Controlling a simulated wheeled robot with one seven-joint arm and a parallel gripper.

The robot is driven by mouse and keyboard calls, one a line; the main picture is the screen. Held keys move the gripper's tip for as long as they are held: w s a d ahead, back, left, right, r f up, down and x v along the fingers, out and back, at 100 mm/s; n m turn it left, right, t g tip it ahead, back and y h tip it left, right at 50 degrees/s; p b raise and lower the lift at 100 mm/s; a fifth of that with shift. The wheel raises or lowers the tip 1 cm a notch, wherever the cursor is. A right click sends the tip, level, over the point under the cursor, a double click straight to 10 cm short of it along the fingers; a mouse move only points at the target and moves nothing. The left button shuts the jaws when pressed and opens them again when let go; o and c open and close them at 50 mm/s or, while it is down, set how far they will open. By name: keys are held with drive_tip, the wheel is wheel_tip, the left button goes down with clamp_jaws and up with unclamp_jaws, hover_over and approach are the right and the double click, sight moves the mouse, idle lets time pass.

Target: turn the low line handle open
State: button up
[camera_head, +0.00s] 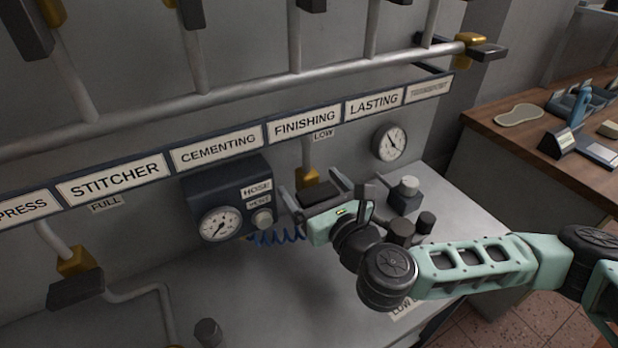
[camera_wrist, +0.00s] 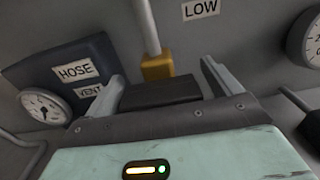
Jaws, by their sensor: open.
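The low line handle (camera_wrist: 160,91) is a dark block under a brass valve body (camera_wrist: 157,67) on a grey pipe; the LOW label (camera_wrist: 201,9) is beside the pipe. In the head view the handle (camera_head: 318,193) and brass valve (camera_head: 306,178) show below the FINISHING sign. My gripper (camera_head: 318,190) is open, with one finger on each side of the handle. In the wrist view the fingers of my gripper (camera_wrist: 165,85) stand apart from the handle's ends, with gaps visible. My gripper body hides the handle's near lower part.
A dark hose box (camera_head: 232,195) with a gauge and vent knob is close on the left, a blue coiled hose below it. A wall gauge (camera_head: 390,141) and a dark block with a grey knob (camera_head: 405,195) are on the right. The grey bench top (camera_head: 260,300) is mostly clear.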

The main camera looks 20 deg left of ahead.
drive_tip(key=shift+c, duration=0.3)
drive_tip(key=c, duration=0.9)
drive_tip(key=shift+n, duration=0.3)
drive_tip(key=n, duration=0.3)
drive_tip(key=shift+s+a, duration=0.1)
drive_tip(key=n, duration=0.5)
drive_tip(key=shift+p, duration=0.3)
drive_tip(key=n, duration=0.5)
drive_tip(key=shift+s+f, duration=0.1)
drive_tip(key=shift+f, duration=0.05)
drive_tip(key=n, duration=0.4)
drive_tip(key=shift+f+b, duration=0.1)
drive_tip(key=shift+b, duration=0.3)
drive_tip(key=shift+n, duration=0.3)
